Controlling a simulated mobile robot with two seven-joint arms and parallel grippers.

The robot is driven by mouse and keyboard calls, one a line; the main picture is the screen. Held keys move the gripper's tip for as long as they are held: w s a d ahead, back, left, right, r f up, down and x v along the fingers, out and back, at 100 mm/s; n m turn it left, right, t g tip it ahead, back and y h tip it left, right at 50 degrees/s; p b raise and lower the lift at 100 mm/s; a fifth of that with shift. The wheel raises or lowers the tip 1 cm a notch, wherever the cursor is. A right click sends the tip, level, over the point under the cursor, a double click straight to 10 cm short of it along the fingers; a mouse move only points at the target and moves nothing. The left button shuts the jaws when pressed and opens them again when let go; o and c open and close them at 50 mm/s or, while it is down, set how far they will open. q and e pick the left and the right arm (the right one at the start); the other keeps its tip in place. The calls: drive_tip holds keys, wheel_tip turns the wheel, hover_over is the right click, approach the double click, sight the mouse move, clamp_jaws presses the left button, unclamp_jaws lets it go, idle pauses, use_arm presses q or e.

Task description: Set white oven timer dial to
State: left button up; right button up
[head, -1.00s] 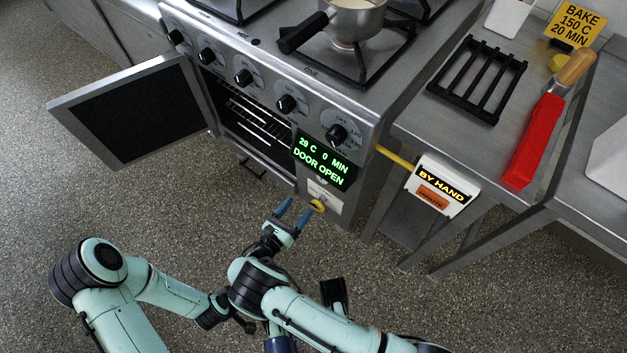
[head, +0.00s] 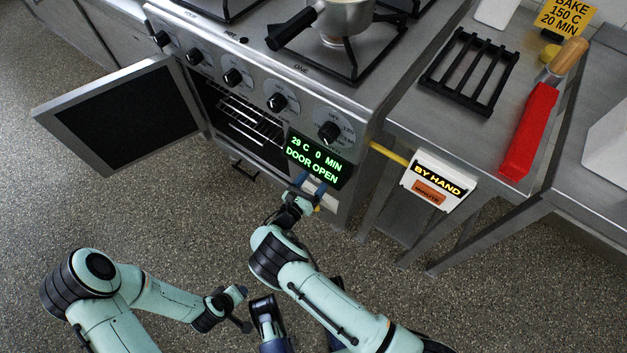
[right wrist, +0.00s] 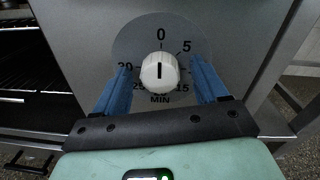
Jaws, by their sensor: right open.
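The white timer dial (right wrist: 159,72) sits on a grey round scale in the right wrist view, its black line upright, in line with the 0 mark. My right gripper (right wrist: 164,85) is open, with one blue finger on each side of the dial; gaps show between the fingers and the dial. In the head view my right gripper (head: 314,184) is at the oven front below the display and hides the dial. The green display (head: 314,160) reads 29 C, 0 MIN, DOOR OPEN. My left arm's end (head: 232,308) is low over the floor; its fingers are unclear.
The oven door (head: 120,115) stands open at the left. Several black knobs line the oven front, with a pot (head: 345,15) above. A card (head: 566,14) reads BAKE 150 C 20 MIN. A BY HAND sign (head: 438,183) juts out at the right.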

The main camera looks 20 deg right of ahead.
drive_tip(key=c, duration=1.1)
drive_tip(key=shift+o, duration=0.2)
